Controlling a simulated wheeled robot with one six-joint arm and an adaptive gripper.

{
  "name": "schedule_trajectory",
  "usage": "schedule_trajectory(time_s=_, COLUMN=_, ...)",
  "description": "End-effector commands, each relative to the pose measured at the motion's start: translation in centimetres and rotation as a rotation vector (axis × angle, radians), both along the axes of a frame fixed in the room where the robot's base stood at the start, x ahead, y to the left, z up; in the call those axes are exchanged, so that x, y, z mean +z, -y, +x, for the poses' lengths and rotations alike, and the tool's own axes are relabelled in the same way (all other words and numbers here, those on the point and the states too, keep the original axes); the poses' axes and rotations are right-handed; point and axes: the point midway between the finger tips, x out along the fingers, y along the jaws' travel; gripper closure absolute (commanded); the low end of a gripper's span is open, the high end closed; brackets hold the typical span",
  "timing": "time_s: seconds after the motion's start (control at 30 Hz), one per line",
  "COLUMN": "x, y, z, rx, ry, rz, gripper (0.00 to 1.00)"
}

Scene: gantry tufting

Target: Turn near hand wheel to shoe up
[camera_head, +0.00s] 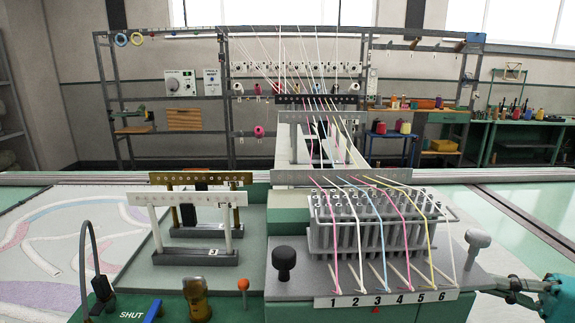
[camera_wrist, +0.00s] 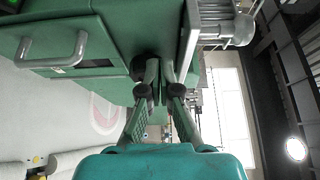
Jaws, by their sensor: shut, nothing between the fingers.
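The green tufting machine has a grey top plate (camera_head: 400,281) with positions numbered 1 to 6 along its front edge. A black knob (camera_head: 284,262) stands at its left front, and a pale grey knob (camera_head: 478,240) stands at its right. No clear hand wheel shows, and I cannot tell if either knob is it. My gripper (camera_head: 512,287) is at the lower right, beside the plate's right end. In the wrist view my gripper (camera_wrist: 159,92) is shut and empty, its fingertips close together. A dark round part (camera_wrist: 146,66) lies just beyond the tips on the green housing; contact is unclear.
Colored yarns run over a grey rack of tubes (camera_head: 325,236). A silver handle (camera_wrist: 55,60) and a grey motor-like cylinder (camera_wrist: 235,30) stick out from the machine. A brown bottle (camera_head: 196,298) and an orange-topped lever (camera_head: 243,285) stand at front left.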

Motion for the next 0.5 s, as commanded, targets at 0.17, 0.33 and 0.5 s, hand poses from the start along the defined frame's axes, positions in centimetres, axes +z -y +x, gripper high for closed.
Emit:
schedule_trajectory(time_s=0.17, x=0.1, y=2.0, z=-0.1, rx=-0.001, ry=0.001, rz=0.000, gripper=1.00)
schedule_trajectory(time_s=0.33, x=0.0, y=3.7, z=0.0, rx=-0.001, ry=0.000, rz=0.000, gripper=1.00)
schedule_trajectory(time_s=0.5, x=0.0, y=4.7, z=-0.1, rx=0.001, ry=0.001, rz=0.000, gripper=1.00)
